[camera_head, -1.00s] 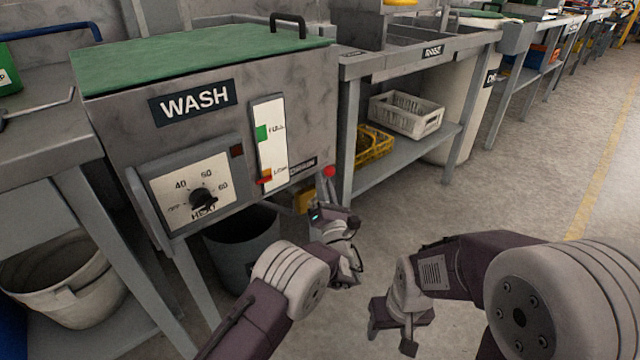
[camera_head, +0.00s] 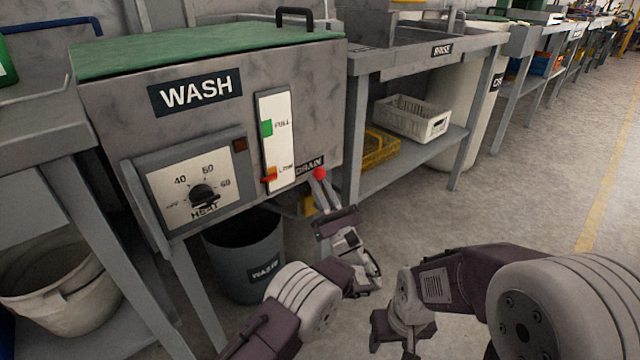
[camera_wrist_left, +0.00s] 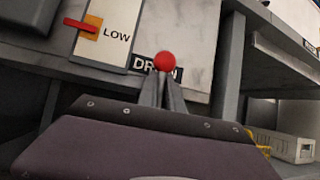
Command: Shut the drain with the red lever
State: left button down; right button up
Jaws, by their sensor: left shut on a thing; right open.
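The red lever's round knob (camera_head: 319,174) is at the lower right front of the grey WASH tank (camera_head: 308,100), just below the DRAIN label (camera_head: 312,164). My left gripper (camera_head: 321,186) reaches up from below and is shut on the lever at the knob. In the left wrist view the knob (camera_wrist_left: 165,61) shows at the fingertips (camera_wrist_left: 163,80) and covers part of the DRAIN label. The lever's stem is hidden. My right gripper (camera_head: 392,345) is open and empty, low in front, clear of the tank.
A dark bucket (camera_head: 225,262) stands under the tank, left of my left gripper. The RINSE table's leg (camera_head: 354,145) stands close right of the lever. A yellow crate (camera_head: 380,150) and a white crate (camera_head: 412,120) sit on its shelf. Floor at right is clear.

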dwell(0.4)
pick_arm(q)
jog(key=c, duration=1.5)
grip_release()
jog(key=shift+f, duration=0.1)
